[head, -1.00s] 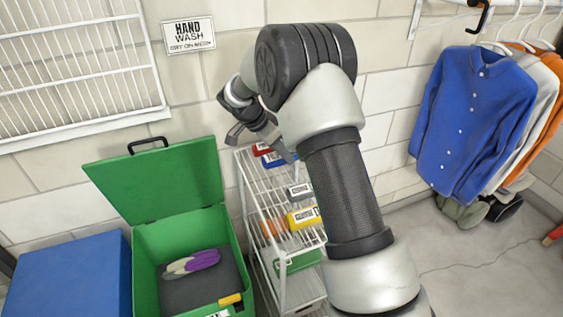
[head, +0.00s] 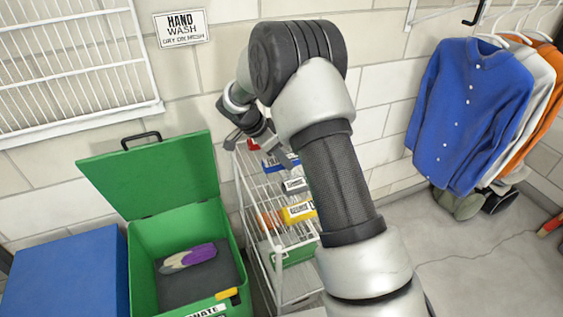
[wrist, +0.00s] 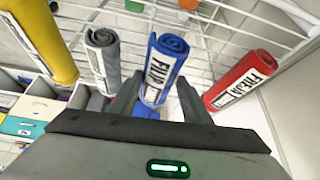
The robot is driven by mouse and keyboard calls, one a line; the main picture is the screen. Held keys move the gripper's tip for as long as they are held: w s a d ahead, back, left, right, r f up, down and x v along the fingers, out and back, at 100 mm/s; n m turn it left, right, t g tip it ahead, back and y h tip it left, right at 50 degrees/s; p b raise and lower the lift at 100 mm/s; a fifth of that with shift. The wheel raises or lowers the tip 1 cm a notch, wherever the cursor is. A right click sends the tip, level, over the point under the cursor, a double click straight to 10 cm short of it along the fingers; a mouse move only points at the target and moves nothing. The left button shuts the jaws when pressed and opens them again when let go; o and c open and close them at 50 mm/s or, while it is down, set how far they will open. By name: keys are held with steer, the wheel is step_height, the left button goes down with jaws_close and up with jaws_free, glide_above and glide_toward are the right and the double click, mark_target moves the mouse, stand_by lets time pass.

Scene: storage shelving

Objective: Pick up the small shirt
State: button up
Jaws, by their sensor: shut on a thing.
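Several rolled cloths with white labels lie on a white wire rack (head: 262,222). They look like rolled shirts, but the label text is too small to read surely. In the wrist view, a blue roll (wrist: 168,48) lies between the two fingers of my gripper (wrist: 156,108), which is shut on its near end. A grey roll (wrist: 102,55) is left of it and a red roll (wrist: 242,78) is right of it, both outside the fingers. In the head view, my gripper (head: 260,150) is at the rack's top shelf, where the blue roll (head: 275,163) is partly hidden.
A yellow roll (wrist: 42,38) lies at the far left in the wrist view. An open green bin (head: 175,228) with socks stands left of the rack, beside a blue box (head: 65,275). Shirts (head: 470,115) hang at right. The wall is close behind the rack.

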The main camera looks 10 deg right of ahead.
steer(key=shift+f, duration=0.95)
steer(key=shift+f+b, duration=0.2)
steer(key=shift+b, duration=0.1)
steer(key=o, duration=1.1)
steer(key=shift+r, duration=0.1)
